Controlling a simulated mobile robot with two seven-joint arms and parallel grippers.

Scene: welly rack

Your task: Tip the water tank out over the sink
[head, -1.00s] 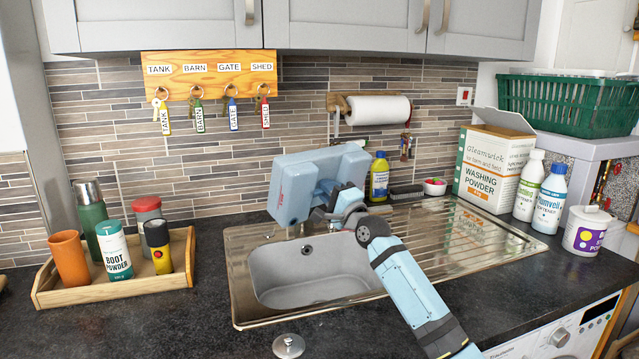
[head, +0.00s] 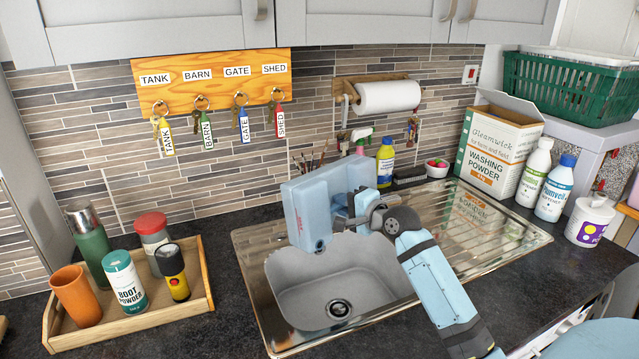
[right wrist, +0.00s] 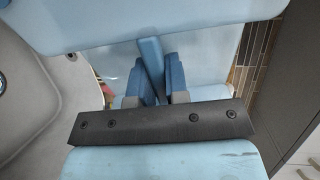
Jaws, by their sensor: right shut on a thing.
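The pale blue water tank (head: 312,212) hangs over the back left part of the sink basin (head: 312,298), tipped onto its side. My right gripper (head: 352,213) is at the tank's right-hand side, shut on its handle. In the right wrist view, the gripper's fingers (right wrist: 162,86) close around a blue bar at the tank (right wrist: 205,12). The basin's drain shows below the tank. I cannot make out any water pouring. Part of the tank is hidden behind my gripper. My left gripper is not in view.
A wooden tray (head: 205,277) with flasks, a cup and a torch stands to the left. The ridged drainer (head: 470,225) on the right is clear. Bottles and a washing powder box (head: 500,150) stand behind it. Key hooks hang on the back wall.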

